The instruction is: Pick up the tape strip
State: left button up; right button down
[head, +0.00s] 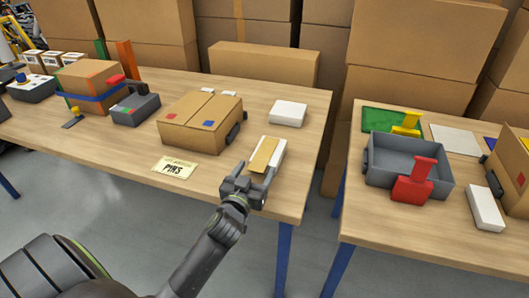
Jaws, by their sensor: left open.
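A tan strip (262,155), which looks like the tape strip, lies lengthwise along a white block (277,157) near the front right of the left table. My left gripper (246,178) is open at the near end of the strip and block. Its fingers overlap that end in the picture, so I cannot tell whether they touch it. The strip's near tip is partly hidden by the gripper. My right gripper is not in view.
A closed cardboard box (202,121) and another white block (288,113) stand behind on the left table (215,82). A paper label (174,167) lies left of the gripper. A gap separates the right table (382,212), which holds a grey bin (390,172).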

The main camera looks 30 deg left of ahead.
pick_arm(q)
jog(key=shift+w, duration=0.4)
jog(key=shift+a, duration=0.1)
jog(key=c, duration=1)
jog(key=shift+c, duration=0.2)
